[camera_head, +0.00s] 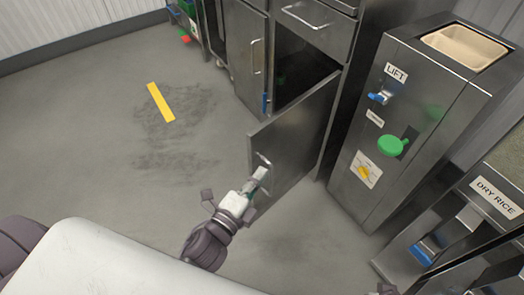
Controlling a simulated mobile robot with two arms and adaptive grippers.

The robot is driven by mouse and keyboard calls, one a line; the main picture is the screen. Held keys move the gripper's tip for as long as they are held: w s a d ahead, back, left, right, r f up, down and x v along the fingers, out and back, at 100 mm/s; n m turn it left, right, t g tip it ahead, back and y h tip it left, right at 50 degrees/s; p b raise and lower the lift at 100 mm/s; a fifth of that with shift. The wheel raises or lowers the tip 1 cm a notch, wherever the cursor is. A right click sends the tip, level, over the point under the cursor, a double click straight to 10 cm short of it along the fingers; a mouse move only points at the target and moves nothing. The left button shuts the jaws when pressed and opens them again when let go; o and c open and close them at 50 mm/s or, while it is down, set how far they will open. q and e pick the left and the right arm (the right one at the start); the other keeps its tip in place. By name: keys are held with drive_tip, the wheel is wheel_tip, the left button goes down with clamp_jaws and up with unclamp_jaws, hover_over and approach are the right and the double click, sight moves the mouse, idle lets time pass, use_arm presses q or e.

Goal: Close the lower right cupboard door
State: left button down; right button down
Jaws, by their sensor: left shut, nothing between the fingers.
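The lower right cupboard door (295,140) is a grey metal panel. It stands swung open, out from the dark cupboard opening (297,72). A bar handle (264,161) sits near its free edge. My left gripper (260,176) is shut and empty, close in front of the door by the lower end of the handle. I cannot tell whether it touches the door. A small dark part at the bottom edge looks like a piece of my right gripper (385,290); its fingers are not clear.
The left cupboard door (246,55) is shut, with a drawer (312,22) above the opening. A steel lift unit (400,125) with a green knob (391,146) stands to the right. A dry rice dispenser (470,230) is at lower right. Open floor (110,150) lies left.

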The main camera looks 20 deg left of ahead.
sight(261, 150)
use_arm(q)
drive_tip(key=shift+w+a, duration=0.35)
drive_tip(key=shift+w, duration=0.95)
drive_tip(key=shift+w+a, duration=0.4)
drive_tip(key=shift+w, duration=0.95)
drive_tip(key=shift+w+a, duration=0.35)
drive_tip(key=shift+w, duration=0.95)
drive_tip(key=shift+a, duration=0.1)
